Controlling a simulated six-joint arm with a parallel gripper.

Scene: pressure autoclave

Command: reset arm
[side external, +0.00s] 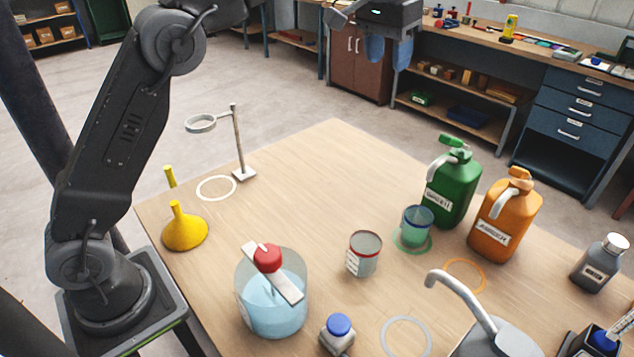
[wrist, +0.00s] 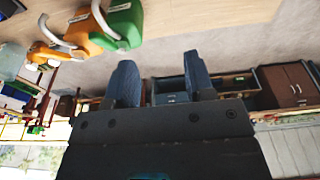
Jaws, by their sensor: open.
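My gripper (side external: 388,54) is raised at the top of the side external view, beyond the table's far edge. Its two blue fingers point down, apart, with nothing between them. In the wrist view my gripper (wrist: 161,84) also shows open and empty, with the room appearing upside down. The wooden table (side external: 310,185) is well clear of it. The green jug (side external: 453,183) and orange jug (side external: 505,220) stand at the table's right side. Both jugs also show at the upper left of the wrist view. My gripper touches nothing.
The table bears a beaker of blue liquid (side external: 270,312) with a red-knobbed bar across it, yellow funnels (side external: 185,232), a ring stand (side external: 238,145), a grey cup (side external: 364,256) and a green-liquid cup (side external: 417,224). A workbench (side external: 480,50) stands behind. The table's far middle is clear.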

